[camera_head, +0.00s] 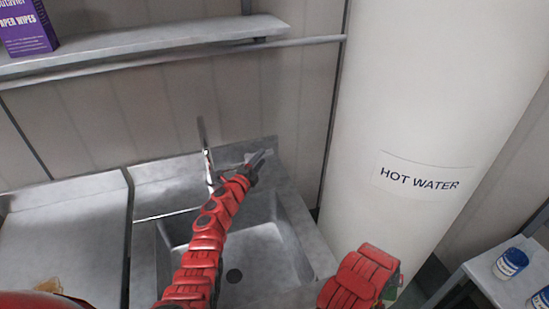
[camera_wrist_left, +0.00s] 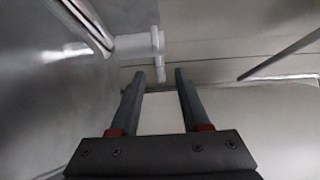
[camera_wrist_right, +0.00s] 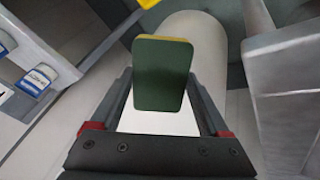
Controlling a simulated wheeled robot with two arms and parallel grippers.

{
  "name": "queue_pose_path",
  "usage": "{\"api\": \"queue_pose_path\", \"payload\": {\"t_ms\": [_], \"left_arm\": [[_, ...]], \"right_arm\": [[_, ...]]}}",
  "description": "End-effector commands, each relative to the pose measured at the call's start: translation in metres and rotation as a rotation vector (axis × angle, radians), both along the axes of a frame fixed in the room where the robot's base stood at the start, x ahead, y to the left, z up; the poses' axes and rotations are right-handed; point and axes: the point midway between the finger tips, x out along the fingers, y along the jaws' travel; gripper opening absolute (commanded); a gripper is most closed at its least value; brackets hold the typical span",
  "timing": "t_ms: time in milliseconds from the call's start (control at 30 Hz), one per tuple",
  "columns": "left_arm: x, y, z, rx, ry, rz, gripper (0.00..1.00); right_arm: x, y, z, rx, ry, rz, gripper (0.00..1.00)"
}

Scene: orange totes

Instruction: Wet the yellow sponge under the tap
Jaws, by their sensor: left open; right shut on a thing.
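The metal tap (camera_head: 209,168) stands at the back of the steel sink (camera_head: 290,230); I cannot tell whether water runs. My left gripper (camera_head: 262,158) reaches over the sink to the right of the tap. In the left wrist view it (camera_wrist_left: 159,75) is open and empty, with a pale fitting (camera_wrist_left: 150,42) just beyond its fingertips. My right gripper (camera_wrist_right: 160,85) is shut on the sponge (camera_wrist_right: 163,75), whose dark green side faces the camera, with a yellow edge at its top. In the head view a green bit of the sponge (camera_head: 393,284) shows beside my right arm, right of the sink.
A large white hot water tank (camera_head: 420,120) stands right of the sink. A shelf (camera_head: 140,45) with a purple box (camera_head: 27,28) hangs above. A side table (camera_head: 490,275) at the right holds blue-labelled jars (camera_head: 510,263). The steel counter (camera_head: 65,235) at left is mostly clear.

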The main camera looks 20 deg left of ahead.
Motion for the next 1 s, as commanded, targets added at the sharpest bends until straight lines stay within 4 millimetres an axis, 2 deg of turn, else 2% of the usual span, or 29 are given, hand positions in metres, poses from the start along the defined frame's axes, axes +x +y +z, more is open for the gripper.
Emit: {"api": "queue_pose_path", "payload": {"t_ms": [33, 300, 767, 1000], "left_arm": [[0.008, -0.001, -0.005, -0.001, 0.0, 0.0, 0.46], [0.036, -0.007, -0.004, 0.0, 0.001, -0.001, 0.46], [0.042, -0.009, -0.001, 0.001, 0.002, 0.0, 0.46], [0.042, -0.008, -0.001, 0.002, 0.003, 0.0, 0.03]], "right_arm": [[0.0, 0.0, -0.011, 0.0, 0.0, 0.0, 0.35], [0.0, 0.0, -0.036, 0.0, 0.0, 0.0, 0.35], [0.0, 0.0, -0.039, 0.0, 0.0, 0.0, 0.35], [0.0, 0.0, -0.039, 0.0, 0.0, 0.0, 0.35]]}}
